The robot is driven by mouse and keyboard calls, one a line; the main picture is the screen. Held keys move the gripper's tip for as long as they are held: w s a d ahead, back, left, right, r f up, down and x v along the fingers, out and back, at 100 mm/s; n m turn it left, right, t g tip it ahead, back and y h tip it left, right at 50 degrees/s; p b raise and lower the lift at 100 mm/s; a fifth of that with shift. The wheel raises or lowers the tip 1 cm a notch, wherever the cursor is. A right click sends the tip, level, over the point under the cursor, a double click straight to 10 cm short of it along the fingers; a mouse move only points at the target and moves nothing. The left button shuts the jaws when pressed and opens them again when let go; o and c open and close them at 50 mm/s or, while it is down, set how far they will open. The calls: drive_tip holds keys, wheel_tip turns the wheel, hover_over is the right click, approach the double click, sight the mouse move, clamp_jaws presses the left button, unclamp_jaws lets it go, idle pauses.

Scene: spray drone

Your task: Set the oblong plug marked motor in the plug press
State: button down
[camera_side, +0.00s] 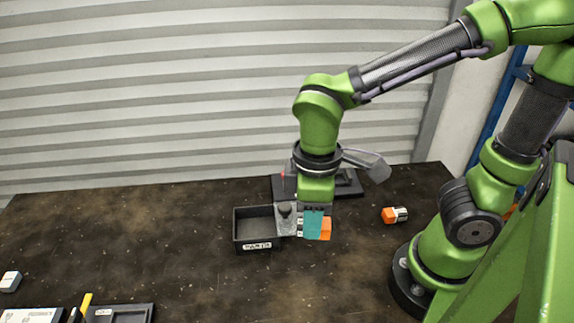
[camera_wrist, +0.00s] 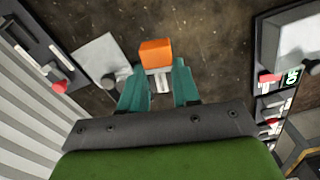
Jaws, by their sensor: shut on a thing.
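My gripper (camera_side: 313,224) has teal fingers that are shut on an orange plug (camera_side: 325,230). In the wrist view the gripper (camera_wrist: 160,88) has the plug's pale part between its fingertips, and the orange block (camera_wrist: 155,52) sticks out beyond them. Any marking on it is too small to read. A second orange and white plug (camera_side: 395,215) lies on the table to the right of my gripper, apart from it. Dark-based devices (camera_side: 350,184) stand behind my gripper, partly hidden by my wrist; I cannot tell which is the plug press.
A black open tray (camera_side: 240,240) with a white label stands just left of my gripper. A device with a green display (camera_wrist: 292,76) is at right in the wrist view. A white block (camera_side: 11,281) and papers (camera_side: 30,316) lie at front left. The table's front middle is clear.

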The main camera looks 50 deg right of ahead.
drive_tip(key=w+d+m, duration=0.9)
drive_tip(key=d+m, duration=0.2)
drive_tip(key=m, duration=0.5)
drive_tip(key=w+d+m, duration=0.2)
drive_tip(key=d+m, duration=1.5)
drive_tip(key=d, duration=0.1)
drive_tip(key=f, duration=0.8)
drive_tip(key=shift+s+a+f, duration=0.1)
drive_tip(key=shift+a+f, duration=0.1)
drive_tip(key=shift+a, duration=0.05)
drive_tip(key=shift+f, duration=2.4)
drive_tip(key=shift+f, duration=0.1)
